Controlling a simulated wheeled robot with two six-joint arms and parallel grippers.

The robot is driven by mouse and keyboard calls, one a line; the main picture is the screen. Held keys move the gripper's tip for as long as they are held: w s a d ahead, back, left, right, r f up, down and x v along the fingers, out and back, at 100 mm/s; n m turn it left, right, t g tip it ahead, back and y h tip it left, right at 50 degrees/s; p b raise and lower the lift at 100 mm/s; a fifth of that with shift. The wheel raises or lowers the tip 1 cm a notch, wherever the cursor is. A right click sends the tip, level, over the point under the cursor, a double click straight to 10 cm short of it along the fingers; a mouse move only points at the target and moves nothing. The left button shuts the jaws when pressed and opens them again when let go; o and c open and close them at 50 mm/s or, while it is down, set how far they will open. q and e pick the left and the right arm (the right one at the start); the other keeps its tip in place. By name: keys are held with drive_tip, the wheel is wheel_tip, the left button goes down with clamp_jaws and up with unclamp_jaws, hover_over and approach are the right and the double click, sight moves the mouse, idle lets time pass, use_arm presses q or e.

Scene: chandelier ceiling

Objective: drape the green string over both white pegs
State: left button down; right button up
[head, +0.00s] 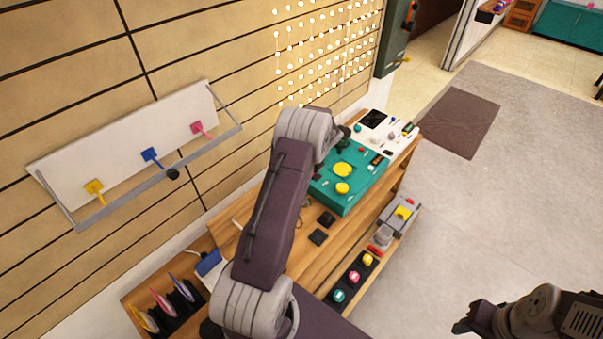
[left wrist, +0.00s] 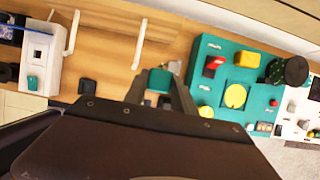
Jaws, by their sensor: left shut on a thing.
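In the left wrist view, two slim white pegs stand out from the wooden board, one at the left (left wrist: 72,32) and one nearer the middle (left wrist: 140,44). My left gripper (left wrist: 158,76) is shut on a small green piece (left wrist: 160,80), which looks like part of the green string. The rest of the string cannot be made out. The gripper is just below the middle peg in the picture, apparently apart from it. In the head view my left arm hides most of this area. My right gripper (head: 463,319) is at the lower right, its fingers not clear.
A teal panel box (head: 349,178) with yellow knobs sits on the wooden bench. A white wall rack (head: 130,150) with coloured hooks hangs at the left. A lower shelf carries several coloured buttons (head: 353,276). Open floor (head: 500,190) lies to the right.

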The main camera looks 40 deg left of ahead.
use_arm(q)
drive_tip(key=shift+f, duration=0.65)
use_arm(e)
drive_tip(key=shift+f, duration=0.6)
use_arm(q)
drive_tip(key=shift+r, duration=0.1)
drive_tip(key=shift+a+r, duration=0.1)
drive_tip(key=a+p, duration=0.4)
drive_tip(key=a, duration=0.3)
drive_tip(key=shift+w, duration=0.3)
use_arm(e)
drive_tip(key=shift+r, duration=2.25)
use_arm(q)
drive_tip(key=shift+s, duration=0.1)
use_arm(e)
drive_tip(key=shift+r, duration=0.1)
